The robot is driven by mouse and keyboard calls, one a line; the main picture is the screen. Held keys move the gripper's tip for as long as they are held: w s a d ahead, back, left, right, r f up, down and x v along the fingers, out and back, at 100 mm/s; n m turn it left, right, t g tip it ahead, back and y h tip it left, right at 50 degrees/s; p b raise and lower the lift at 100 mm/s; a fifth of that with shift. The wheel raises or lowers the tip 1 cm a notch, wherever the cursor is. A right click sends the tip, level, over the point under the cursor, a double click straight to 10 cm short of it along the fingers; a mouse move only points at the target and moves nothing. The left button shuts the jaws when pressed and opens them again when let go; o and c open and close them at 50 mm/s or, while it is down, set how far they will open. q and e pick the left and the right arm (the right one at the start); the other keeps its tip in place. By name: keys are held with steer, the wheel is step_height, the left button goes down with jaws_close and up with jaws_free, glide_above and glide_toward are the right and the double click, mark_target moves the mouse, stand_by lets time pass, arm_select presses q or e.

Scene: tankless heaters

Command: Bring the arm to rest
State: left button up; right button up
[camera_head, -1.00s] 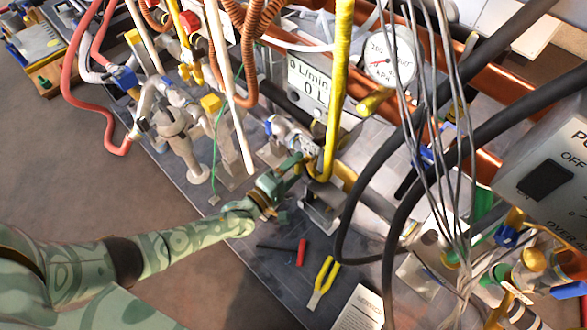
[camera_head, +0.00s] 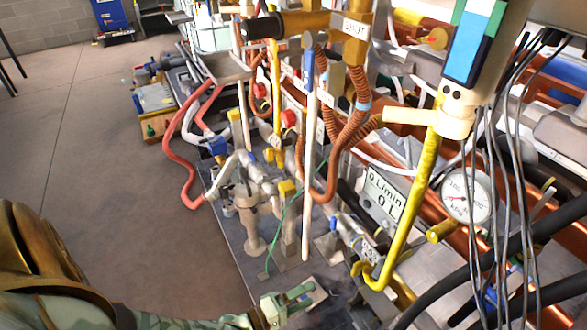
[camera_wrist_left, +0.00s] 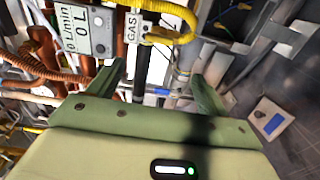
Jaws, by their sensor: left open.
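My left arm comes in along the bottom left of the head view. Its green gripper (camera_head: 306,297) is low in that view, over the dark base plate (camera_head: 240,245) and in front of the pipework. In the left wrist view the two green fingers (camera_wrist_left: 160,80) stand apart with nothing held between them. Beyond them are a GAS label (camera_wrist_left: 132,28), a yellow hose (camera_wrist_left: 170,12) and a flow meter reading 0 L/min (camera_wrist_left: 85,32). The flow meter also shows in the head view (camera_head: 384,198). My right gripper is not in view.
A pressure gauge (camera_head: 466,197), grey wires and black hoses (camera_head: 515,255) crowd the right. A yellow pipe (camera_head: 413,205) rises right of the gripper. A red hose (camera_head: 183,165) curves at the left. Open floor (camera_head: 95,130) lies left of the base plate.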

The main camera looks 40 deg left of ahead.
arm_select(q)
steer(key=shift+v, duration=0.95)
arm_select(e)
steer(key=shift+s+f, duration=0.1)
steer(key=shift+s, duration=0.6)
